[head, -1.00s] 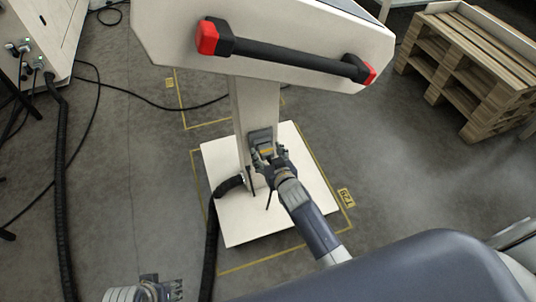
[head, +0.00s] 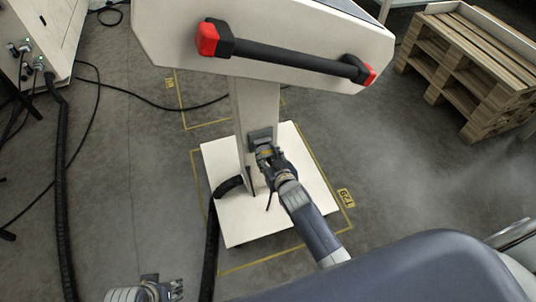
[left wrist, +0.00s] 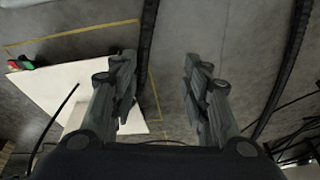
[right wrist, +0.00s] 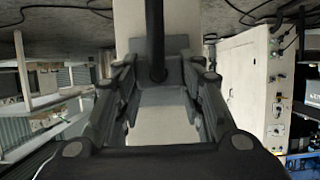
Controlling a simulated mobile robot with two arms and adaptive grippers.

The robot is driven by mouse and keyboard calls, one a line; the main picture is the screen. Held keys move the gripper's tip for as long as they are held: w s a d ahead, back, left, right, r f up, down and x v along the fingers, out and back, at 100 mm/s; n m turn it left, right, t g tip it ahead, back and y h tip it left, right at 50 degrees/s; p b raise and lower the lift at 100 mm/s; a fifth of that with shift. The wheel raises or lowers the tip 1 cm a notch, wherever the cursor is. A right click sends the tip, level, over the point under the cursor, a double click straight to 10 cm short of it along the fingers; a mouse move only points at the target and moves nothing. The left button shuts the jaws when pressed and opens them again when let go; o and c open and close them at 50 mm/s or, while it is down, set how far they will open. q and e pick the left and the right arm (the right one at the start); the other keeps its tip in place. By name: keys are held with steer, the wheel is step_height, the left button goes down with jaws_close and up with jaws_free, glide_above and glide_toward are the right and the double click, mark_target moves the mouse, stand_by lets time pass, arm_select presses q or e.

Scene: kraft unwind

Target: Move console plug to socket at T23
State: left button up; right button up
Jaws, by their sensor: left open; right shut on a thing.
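A grey housing (head: 260,137) is on the column's front. My right gripper (head: 266,155) is right at it, shut on a grey block, apparently the plug (right wrist: 160,98), between the fingers (right wrist: 155,85) in the right wrist view. A black cable (right wrist: 155,35) runs up from the block in that view. I cannot tell whether plug and housing are joined. My left gripper (head: 160,288) is open and empty, low in the head view; its fingers (left wrist: 163,90) are spread.
A black hose (head: 212,235) enters at the column's foot. The console's black bar with red ends (head: 285,58) is above my right gripper. A white cabinet (head: 42,38) with cables stands left; wooden pallets (head: 460,75) stand right.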

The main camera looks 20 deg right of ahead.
mark_target(270, 162)
steer(key=shift+s+p, duration=0.45)
steer(key=shift+s, duration=0.35)
steer(key=shift+s+p, duration=0.3)
steer(key=shift+s, duration=0.25)
steer(key=shift+s+d+p, duration=0.1)
steer(key=shift+s+p, duration=0.25)
steer(key=shift+s, duration=0.4)
arm_select(q)
step_height(270, 162, down, 10)
steer(key=s, duration=0.2)
steer(key=shift+f+g+p, duration=0.2)
steer(key=shift+g+p, duration=0.15)
steer(key=shift+g, duration=0.05)
arm_select(e)
steer(key=shift+s, duration=0.75)
